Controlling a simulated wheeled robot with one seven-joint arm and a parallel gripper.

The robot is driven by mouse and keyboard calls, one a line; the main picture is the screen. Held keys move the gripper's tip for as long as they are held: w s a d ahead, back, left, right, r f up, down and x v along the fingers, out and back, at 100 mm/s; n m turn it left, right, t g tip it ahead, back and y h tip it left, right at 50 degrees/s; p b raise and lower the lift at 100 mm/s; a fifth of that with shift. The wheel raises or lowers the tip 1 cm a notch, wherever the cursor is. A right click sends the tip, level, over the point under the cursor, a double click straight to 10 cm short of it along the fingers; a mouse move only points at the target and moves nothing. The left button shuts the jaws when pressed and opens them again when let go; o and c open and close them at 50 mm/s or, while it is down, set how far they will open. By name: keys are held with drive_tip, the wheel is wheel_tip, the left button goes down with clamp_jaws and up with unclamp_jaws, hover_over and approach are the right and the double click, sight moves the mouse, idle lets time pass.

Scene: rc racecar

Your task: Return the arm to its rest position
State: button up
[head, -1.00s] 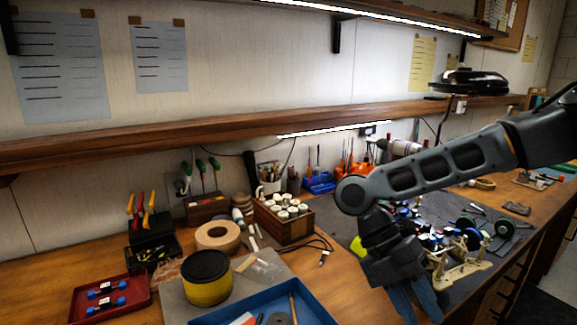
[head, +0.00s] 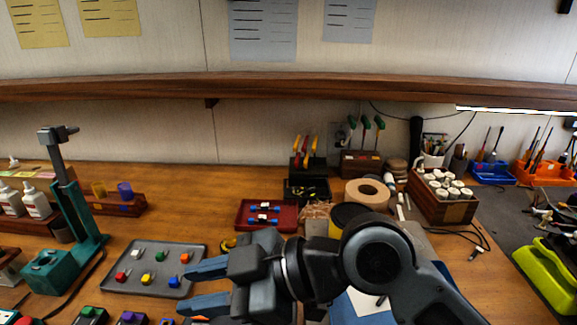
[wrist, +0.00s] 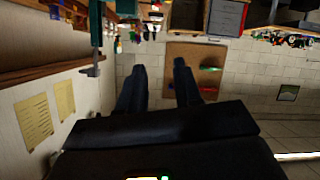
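My arm reaches in from the lower right of the head view, bent, with the gripper (head: 190,289) pointing left over the front of the workbench (head: 325,233). Its two blue-tinted fingers are apart with nothing between them. In the wrist view the dark fingers (wrist: 157,75) also stand apart and empty. That view is turned on its side and shows wall, shelf and far room beyond the fingers, with no object close to them. The gripper's height above the bench is hard to tell.
A grey tray with colored pieces (head: 125,264) lies left of my gripper. A green stand (head: 78,210) rises farther left. Behind the arm are a red tray (head: 266,228), a tape roll (head: 367,193) and a wooden box (head: 440,207). A long shelf (head: 280,88) runs above.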

wheel_tip(320, 180, up, 5)
drive_tip(key=w+m+t+y, duration=0.2)
drive_tip(key=m+t, duration=0.8)
drive_tip(key=m, duration=0.1)
drive_tip(key=s+d+f+m+t+h, duration=0.3)
drive_tip(key=s+d+f+m+h, duration=0.4)
drive_tip(key=s+d, duration=0.35)
drive_tip(key=s+d+f+m+t+h, duration=0.2)
drive_tip(key=s+d+f+m+h, duration=0.3)
drive_tip(key=s+d+f+h, duration=0.5)
drive_tip(key=s+d+r+n+g+y, duration=0.1)
drive_tip(key=s+d+r+n, duration=0.1)
drive_tip(key=s+d, duration=0.8)
drive_tip(key=shift+s+d+r+n, duration=0.3)
drive_tip(key=shift+d, duration=0.25)
